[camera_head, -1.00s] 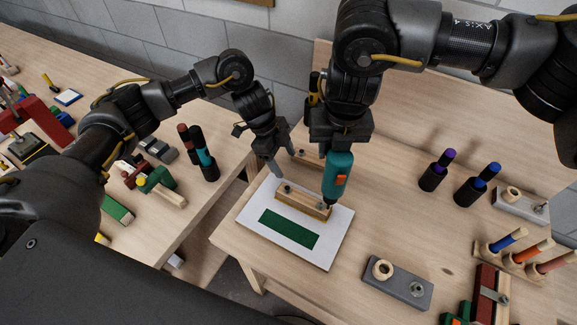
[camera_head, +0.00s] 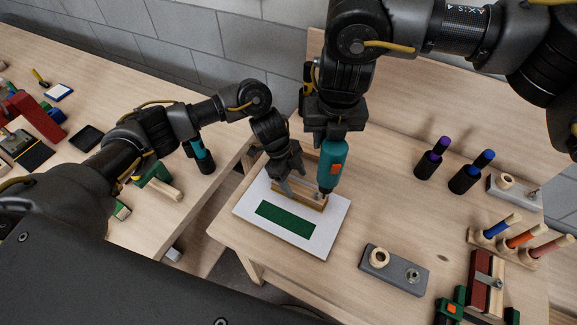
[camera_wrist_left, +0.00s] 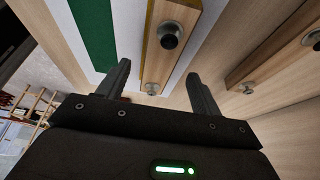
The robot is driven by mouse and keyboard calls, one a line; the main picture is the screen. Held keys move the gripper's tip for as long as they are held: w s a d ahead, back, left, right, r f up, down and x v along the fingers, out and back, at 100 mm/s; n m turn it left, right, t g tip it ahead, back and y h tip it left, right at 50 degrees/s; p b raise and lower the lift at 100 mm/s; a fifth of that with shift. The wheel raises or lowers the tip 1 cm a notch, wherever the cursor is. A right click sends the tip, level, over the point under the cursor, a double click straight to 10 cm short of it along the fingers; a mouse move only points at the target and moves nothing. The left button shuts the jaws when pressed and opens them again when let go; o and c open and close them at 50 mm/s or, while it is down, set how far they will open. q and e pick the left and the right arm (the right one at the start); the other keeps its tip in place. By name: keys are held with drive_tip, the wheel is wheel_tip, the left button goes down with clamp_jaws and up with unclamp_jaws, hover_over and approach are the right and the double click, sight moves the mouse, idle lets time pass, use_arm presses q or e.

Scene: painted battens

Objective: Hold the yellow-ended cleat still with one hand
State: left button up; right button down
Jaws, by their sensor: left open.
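The yellow-ended cleat (camera_head: 308,200) is a short pale wood batten with a yellow edge. It lies on a white board (camera_head: 321,240) beside a green rectangle (camera_head: 285,219). In the left wrist view the cleat (camera_wrist_left: 178,55) shows dark round screw heads and lies between my fingers. My left gripper (camera_head: 290,187) is open at the cleat's left part, one finger on each side, with gaps to the wood in the wrist view (camera_wrist_left: 160,82). My right gripper (camera_head: 334,128) is shut on a teal power driver (camera_head: 331,163), whose tip is at the cleat's right end.
Another wooden batten (camera_wrist_left: 275,50) lies beside the board. A grey block with a wooden ring (camera_head: 394,270) sits at the front right. Purple and blue markers (camera_head: 432,158) stand at the right. A gap separates this table from the left bench.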

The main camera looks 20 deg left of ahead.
sight(298, 188)
use_arm(q)
drive_tip(key=shift+x, duration=1.9)
drive_tip(key=shift+a, duration=0.1)
